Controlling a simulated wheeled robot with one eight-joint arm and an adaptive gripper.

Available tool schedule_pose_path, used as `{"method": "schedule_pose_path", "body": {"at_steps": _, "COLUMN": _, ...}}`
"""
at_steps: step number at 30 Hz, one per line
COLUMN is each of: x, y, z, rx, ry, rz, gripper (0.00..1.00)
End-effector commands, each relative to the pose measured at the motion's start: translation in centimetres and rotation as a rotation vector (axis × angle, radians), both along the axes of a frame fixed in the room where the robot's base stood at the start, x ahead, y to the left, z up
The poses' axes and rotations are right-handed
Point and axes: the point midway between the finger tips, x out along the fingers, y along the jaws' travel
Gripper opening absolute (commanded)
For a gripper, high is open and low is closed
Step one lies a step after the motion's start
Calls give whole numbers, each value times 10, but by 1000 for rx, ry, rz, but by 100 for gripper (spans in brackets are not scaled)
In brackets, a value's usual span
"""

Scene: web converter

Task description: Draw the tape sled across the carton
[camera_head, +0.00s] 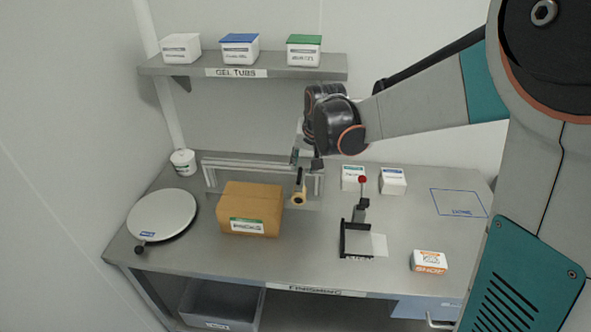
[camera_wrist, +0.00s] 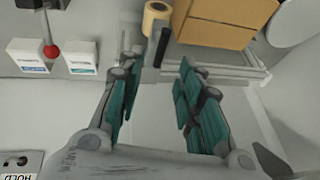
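The brown carton (camera_head: 236,200) sits on the steel bench with a white-and-green label on its front; it also shows in the wrist view (camera_wrist: 215,30). The tape sled's tan roll (camera_head: 299,198) hangs just right of the carton, in front of a metal rail frame (camera_head: 318,184). In the wrist view, the roll (camera_wrist: 156,20) has a dark upright handle (camera_wrist: 162,47) beside it. My gripper (camera_head: 306,160) is above the roll, partly hidden by my wrist. In the wrist view its teal fingers (camera_wrist: 158,68) are spread apart, with the handle near the gap between their tips. I see nothing gripped.
A round turntable (camera_head: 162,215) stands left of the carton. A red-knobbed lever press (camera_head: 358,222) and small boxes (camera_head: 393,181) stand to the right. A shelf (camera_head: 225,66) with several boxes hangs behind. The right bench has clear space.

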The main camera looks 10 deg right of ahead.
Motion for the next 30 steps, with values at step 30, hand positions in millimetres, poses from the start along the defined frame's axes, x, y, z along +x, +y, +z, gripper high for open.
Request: {"method": "schedule_pose_path", "body": {"at_steps": 30, "x": 41, "y": 4, "z": -88, "rx": 0, "ry": 0, "rz": 0, "gripper": 26}}
